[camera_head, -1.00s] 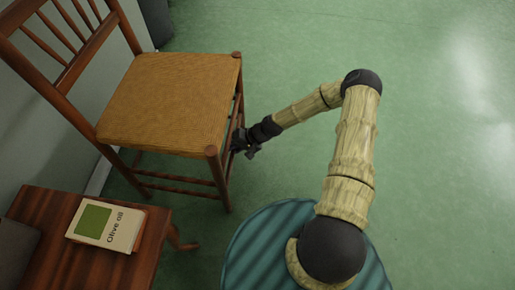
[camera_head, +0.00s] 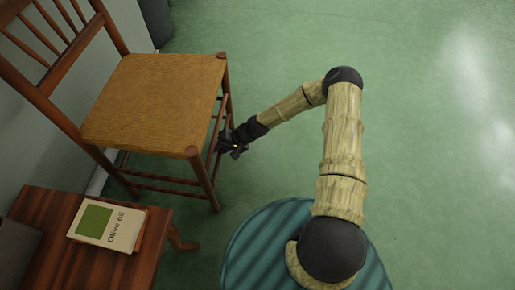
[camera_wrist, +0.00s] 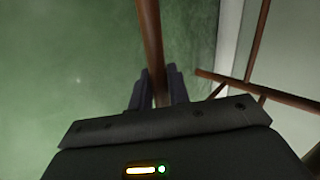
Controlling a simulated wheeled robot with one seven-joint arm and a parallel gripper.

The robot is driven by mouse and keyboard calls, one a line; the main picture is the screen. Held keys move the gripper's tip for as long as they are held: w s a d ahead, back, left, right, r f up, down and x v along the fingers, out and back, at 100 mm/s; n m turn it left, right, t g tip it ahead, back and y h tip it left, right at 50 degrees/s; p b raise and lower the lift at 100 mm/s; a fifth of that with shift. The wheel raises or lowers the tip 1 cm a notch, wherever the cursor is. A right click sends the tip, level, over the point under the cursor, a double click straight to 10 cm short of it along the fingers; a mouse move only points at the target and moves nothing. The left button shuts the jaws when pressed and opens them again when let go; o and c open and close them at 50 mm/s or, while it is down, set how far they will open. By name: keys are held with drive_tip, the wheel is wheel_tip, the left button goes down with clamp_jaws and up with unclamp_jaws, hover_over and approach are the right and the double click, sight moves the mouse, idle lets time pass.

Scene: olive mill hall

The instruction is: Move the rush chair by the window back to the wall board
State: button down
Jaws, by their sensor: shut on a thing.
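The rush chair (camera_head: 153,101) stands upright at the left in the head view, with a woven tan seat and brown wooden legs and back. Its back is close to the grey wall. My gripper (camera_head: 229,147) is at the chair's right side, below seat height. In the wrist view, my gripper (camera_wrist: 158,90) is shut with one finger on each side of a brown wooden bar (camera_wrist: 152,45) of the chair. I cannot tell whether this bar is a leg or a rung. The wall board does not clearly show.
A small wooden table (camera_head: 85,264) with an olive oil book (camera_head: 107,224) stands in front of the chair at lower left. A dark object (camera_head: 157,20) stands by the wall at the top. The green floor (camera_head: 420,130) at the right is clear.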

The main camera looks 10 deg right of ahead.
drive_tip(key=w+a, duration=0.1)
drive_tip(key=a, duration=0.6)
drive_tip(key=shift+a+r, duration=0.15)
drive_tip(key=shift+a, duration=0.2)
drive_tip(key=c, duration=0.8)
unclamp_jaws()
drive_tip(key=shift+w+d, duration=0.1)
drive_tip(key=shift+d, duration=0.1)
drive_tip(key=s+d+r+p, duration=0.2)
drive_tip(key=d+p, duration=0.2)
drive_tip(key=d, duration=0.8)
drive_tip(key=shift+r+p, duration=0.4)
idle(0.5)
